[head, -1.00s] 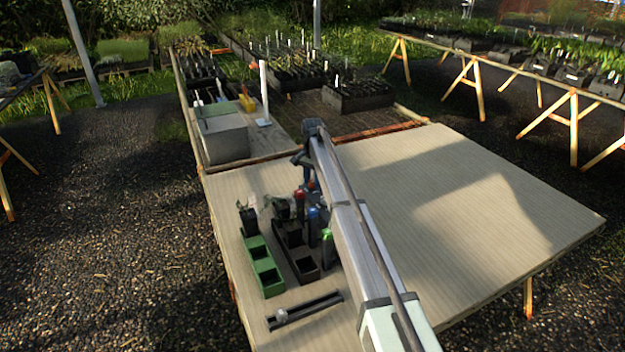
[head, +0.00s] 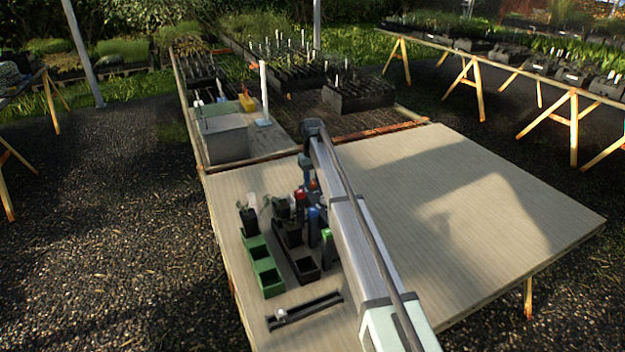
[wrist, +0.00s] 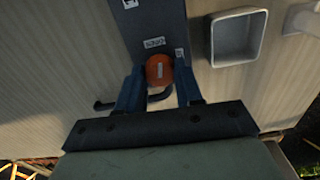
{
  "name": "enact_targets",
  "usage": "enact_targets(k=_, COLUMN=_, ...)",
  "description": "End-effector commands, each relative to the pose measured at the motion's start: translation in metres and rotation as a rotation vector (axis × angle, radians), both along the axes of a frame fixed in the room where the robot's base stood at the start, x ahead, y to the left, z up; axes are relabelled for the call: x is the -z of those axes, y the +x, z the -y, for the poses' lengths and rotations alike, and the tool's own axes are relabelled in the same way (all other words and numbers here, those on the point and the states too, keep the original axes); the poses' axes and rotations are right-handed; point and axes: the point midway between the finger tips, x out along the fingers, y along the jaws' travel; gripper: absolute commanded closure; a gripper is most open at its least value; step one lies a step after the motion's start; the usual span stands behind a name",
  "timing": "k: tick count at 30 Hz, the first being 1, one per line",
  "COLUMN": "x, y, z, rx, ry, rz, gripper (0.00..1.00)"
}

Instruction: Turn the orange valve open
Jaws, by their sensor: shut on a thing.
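The orange valve (wrist: 159,69) is a round knob with a pale mark across its top, on a dark grey panel (wrist: 150,22) that carries white labels. My gripper (wrist: 160,80) has one blue finger on each side of the knob and is shut on it. In the head view my gripper (head: 308,178) is low over the table behind the black trays, with a small spot of orange below it. My arm hides most of the valve there.
Green trays (head: 262,264) and black trays (head: 300,255) stand on the table, with red, blue and green upright items beside them. A dark rail (head: 305,310) lies in front. A square grey container (wrist: 238,38) is right of the valve. The table's right side is clear.

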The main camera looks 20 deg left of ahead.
Motion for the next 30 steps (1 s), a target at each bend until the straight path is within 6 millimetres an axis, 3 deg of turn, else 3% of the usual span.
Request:
enact_targets(k=12, x=-0.0007, y=0.0008, z=-0.0006, rx=-0.225, ry=0.001, rz=0.001, gripper=0.95)
enact_targets(k=30, x=-0.0008, y=0.0008, z=-0.0007, rx=-0.273, ry=0.001, rz=0.002, gripper=0.95)
